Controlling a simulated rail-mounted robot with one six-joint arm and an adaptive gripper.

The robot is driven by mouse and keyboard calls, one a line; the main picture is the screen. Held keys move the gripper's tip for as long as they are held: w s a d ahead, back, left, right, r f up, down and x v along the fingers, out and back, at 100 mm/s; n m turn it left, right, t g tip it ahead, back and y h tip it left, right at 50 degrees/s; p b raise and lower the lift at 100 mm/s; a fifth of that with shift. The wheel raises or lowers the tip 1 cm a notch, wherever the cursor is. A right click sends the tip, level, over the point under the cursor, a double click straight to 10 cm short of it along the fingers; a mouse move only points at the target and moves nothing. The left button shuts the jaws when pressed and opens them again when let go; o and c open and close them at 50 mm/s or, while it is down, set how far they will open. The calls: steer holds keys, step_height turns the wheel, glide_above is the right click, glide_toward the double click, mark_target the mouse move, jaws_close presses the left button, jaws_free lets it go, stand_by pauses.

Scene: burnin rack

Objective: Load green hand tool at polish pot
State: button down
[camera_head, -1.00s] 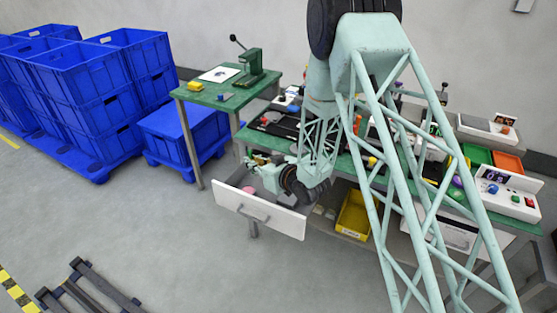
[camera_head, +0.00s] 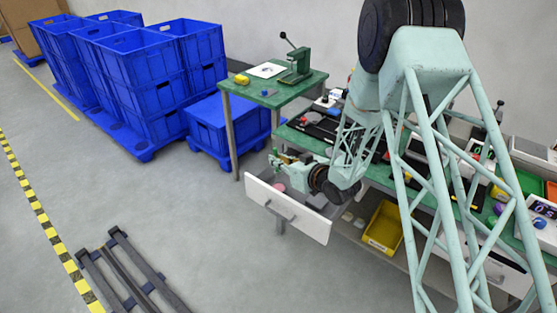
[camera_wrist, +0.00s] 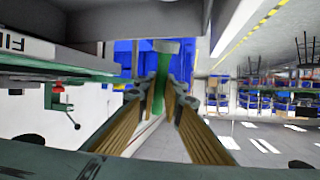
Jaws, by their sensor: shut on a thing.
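The green hand tool (camera_wrist: 160,90) shows in the wrist view as a green bar with a grey, wider end at the top. My gripper (camera_wrist: 158,97) is shut on it, with a finger on either side. In the head view my gripper (camera_head: 285,166) is low above the open white-fronted drawer (camera_head: 285,208) below the bench. I cannot pick out the polish pot with certainty in either view.
A round pink item (camera_head: 279,187) lies in the drawer. A yellow bin (camera_head: 383,228) is on the shelf below the bench. A green side table (camera_head: 262,91) carries a green press (camera_head: 297,66). Blue crates (camera_head: 160,85) stand at left. A dark pallet (camera_head: 125,272) lies on open floor.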

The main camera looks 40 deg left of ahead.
steer(key=shift+f, duration=0.15)
steer(key=shift+f+b, duration=0.7)
steer(key=shift+f, duration=2.1)
steer(key=shift+f+b, duration=0.5)
steer(key=shift+f, duration=0.25)
stand_by(0.9)
steer(key=shift+r, duration=0.1)
steer(key=shift+r+p, duration=1)
steer(key=shift+r, duration=2.45)
